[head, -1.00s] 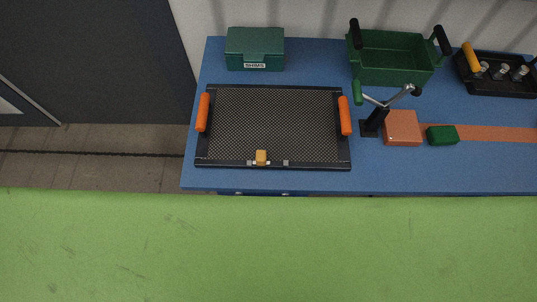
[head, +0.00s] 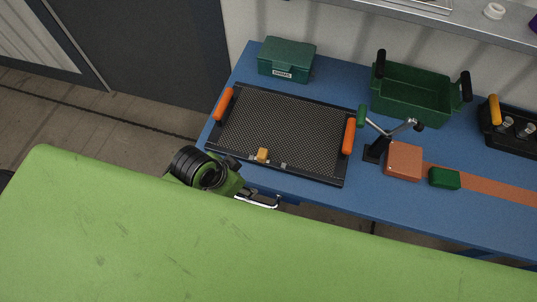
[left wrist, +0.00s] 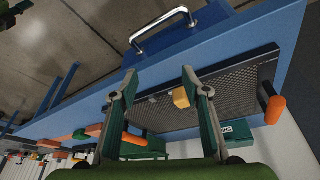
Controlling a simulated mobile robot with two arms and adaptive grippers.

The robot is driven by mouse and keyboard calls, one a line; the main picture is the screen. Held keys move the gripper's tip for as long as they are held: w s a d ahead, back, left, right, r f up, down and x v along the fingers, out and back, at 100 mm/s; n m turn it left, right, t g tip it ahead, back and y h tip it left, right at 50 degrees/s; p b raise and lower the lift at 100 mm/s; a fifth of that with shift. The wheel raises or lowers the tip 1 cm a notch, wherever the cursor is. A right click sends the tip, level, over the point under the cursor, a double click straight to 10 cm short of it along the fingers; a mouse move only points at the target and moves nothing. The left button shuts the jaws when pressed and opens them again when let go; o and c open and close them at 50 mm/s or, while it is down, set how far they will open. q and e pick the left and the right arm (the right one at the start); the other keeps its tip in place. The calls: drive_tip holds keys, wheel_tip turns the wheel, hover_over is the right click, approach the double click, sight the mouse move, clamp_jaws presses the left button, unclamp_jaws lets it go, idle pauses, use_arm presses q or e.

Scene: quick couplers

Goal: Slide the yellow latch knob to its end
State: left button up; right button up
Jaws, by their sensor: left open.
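The yellow latch knob (head: 262,155) sits on the near edge rail of a dark mesh-topped panel (head: 285,117), left of a small light block on that rail. The knob also shows in the left wrist view (left wrist: 181,98), seen between my fingers and closer to the right-hand one. My left gripper (head: 243,178) is at the table's front edge, just short of the knob in the head view. In the left wrist view its two fingers (left wrist: 157,84) stand wide apart with nothing between their tips. I see no contact with the knob. My right gripper is not in view.
The panel has orange handles (head: 223,104) at both ends. A silver bar handle (head: 262,203) projects from the blue table's front. A green SHIMS box (head: 287,58) stands behind; a toggle clamp (head: 378,148), orange block (head: 404,160) and green bin (head: 410,98) stand right.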

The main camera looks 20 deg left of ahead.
use_arm(q)
drive_tip(key=w+d+r+m+h, duration=0.1)
drive_tip(key=w+d+m, duration=0.2)
drive_tip(key=m+g+h, duration=0.1)
drive_tip(key=m+g, duration=0.3)
drive_tip(key=m, duration=0.6)
approach(262, 152)
drive_tip(key=p+x, duration=0.2)
drive_tip(key=x, duration=0.7)
drive_tip(key=shift+s+d+f+p, duration=0.15)
drive_tip(key=shift+f+p, duration=0.1)
drive_tip(key=shift+p, duration=0.15)
drive_tip(key=shift+d+f, duration=0.1)
drive_tip(key=shift+f, duration=0.25)
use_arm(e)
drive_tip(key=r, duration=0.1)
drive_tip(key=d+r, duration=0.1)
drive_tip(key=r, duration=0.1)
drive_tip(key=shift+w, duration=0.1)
